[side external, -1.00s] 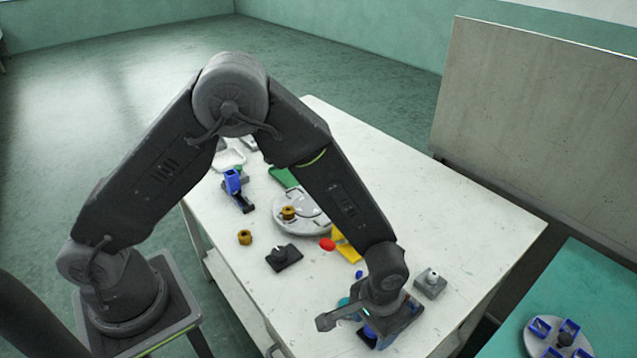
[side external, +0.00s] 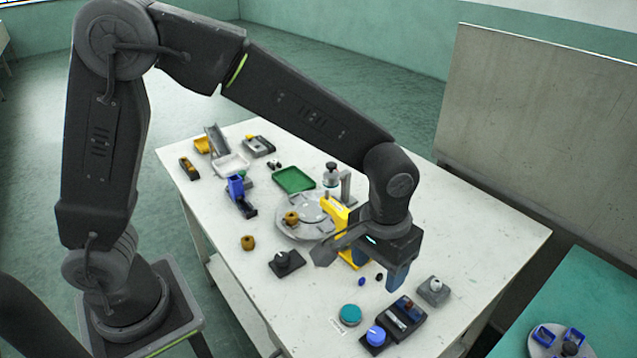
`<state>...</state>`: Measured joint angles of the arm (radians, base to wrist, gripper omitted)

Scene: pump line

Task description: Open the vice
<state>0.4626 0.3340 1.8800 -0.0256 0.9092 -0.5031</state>
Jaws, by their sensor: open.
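A dark block-shaped device (side external: 406,313) with a pale-marked top and a round blue knob (side external: 376,335) at its lower left end lies near the front of the white table; it looks like the vice. Whether its jaws are apart is too small to tell. My gripper (side external: 397,278) points down above the table, behind and clear of this device, with its dark blue fingers empty. The gap between the fingers is hard to make out from this side.
A teal disc (side external: 350,314) lies left of the device and a grey block with a knob (side external: 433,290) right of it. A yellow stand (side external: 337,215) and a round grey plate (side external: 297,229) are behind my gripper. The table's right side is clear.

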